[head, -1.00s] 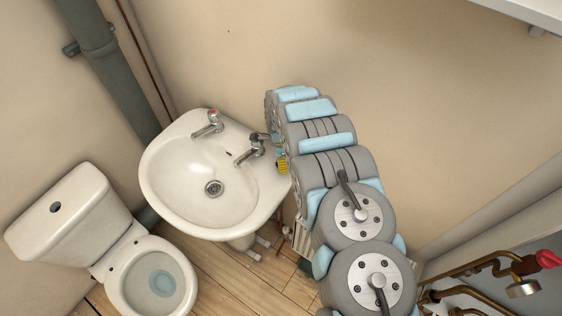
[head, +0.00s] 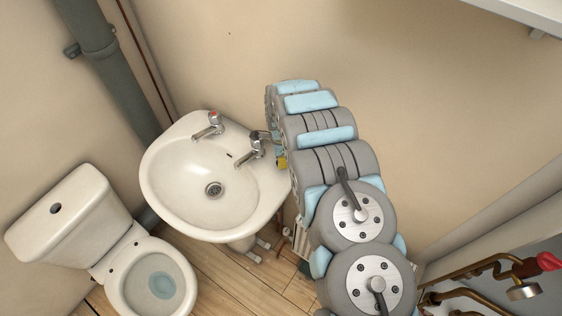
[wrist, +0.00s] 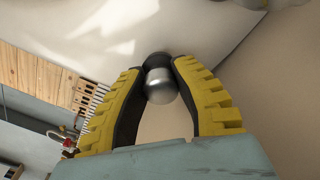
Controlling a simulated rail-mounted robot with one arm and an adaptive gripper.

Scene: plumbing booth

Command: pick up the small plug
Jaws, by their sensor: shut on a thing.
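In the wrist view, the two yellow-and-black fingers of my gripper (wrist: 160,88) are shut on the small plug (wrist: 160,84). The plug shows a shiny, rounded metal part between the fingertips, with a dark part behind it. My gripper is at the right rim of the white basin (head: 165,190), beside the taps. In the head view, my arm hides most of the gripper and only a bit of yellow finger shows; the plug cannot be made out there. I cannot tell whether the plug touches the basin.
Two chrome taps (head: 255,147) stand on the basin's back edge, close to my gripper. A white toilet (head: 75,215) is at the left. Copper pipework with a red handle (head: 547,262) is at the lower right. The wall (head: 420,100) behind is bare.

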